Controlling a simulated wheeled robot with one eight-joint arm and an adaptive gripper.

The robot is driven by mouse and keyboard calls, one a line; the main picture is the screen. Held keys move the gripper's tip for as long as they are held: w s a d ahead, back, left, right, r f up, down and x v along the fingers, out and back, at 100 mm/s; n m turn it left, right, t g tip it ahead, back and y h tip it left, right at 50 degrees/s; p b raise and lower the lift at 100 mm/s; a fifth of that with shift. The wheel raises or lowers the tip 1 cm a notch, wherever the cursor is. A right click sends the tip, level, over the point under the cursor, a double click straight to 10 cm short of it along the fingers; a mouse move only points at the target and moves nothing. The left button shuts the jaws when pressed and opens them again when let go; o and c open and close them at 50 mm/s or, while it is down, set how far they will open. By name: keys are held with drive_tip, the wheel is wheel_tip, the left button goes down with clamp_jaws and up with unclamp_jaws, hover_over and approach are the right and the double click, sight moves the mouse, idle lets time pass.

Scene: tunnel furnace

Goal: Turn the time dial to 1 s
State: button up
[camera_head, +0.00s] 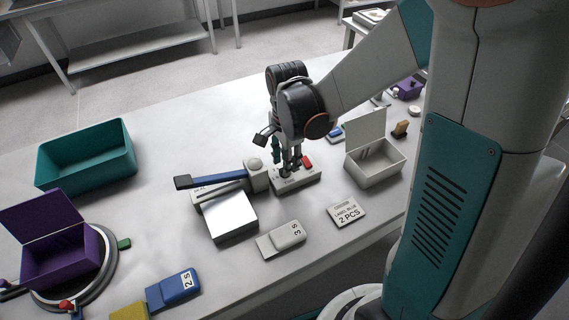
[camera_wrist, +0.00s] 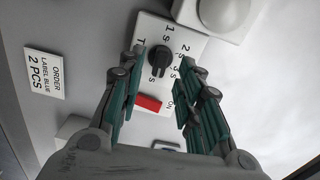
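The time dial is a black knob (camera_wrist: 160,60) on a white control box (camera_wrist: 182,38); the box also shows in the head view (camera_head: 297,181). Marks for 1 s, 2 s and 3 s are printed around the knob. Which mark the knob points at is hard to tell. A red switch (camera_wrist: 148,103) sits on the same box, beside an ON label. My gripper (camera_head: 290,165) points down over the box. In the wrist view its green-padded fingers (camera_wrist: 162,55) are apart, one on each side of the knob. No contact with the knob is visible.
Left of the box stands a furnace-like unit with a blue-handled lever (camera_head: 210,180) and a silver plate (camera_head: 230,212). A 2 PCS order card (camera_head: 346,213), a 3 s block (camera_head: 287,236) and an open white box (camera_head: 376,168) are near. A teal bin (camera_head: 88,160) stands far left.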

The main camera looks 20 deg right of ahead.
drive_tip(key=shift+f, duration=1.05)
clamp_jaws()
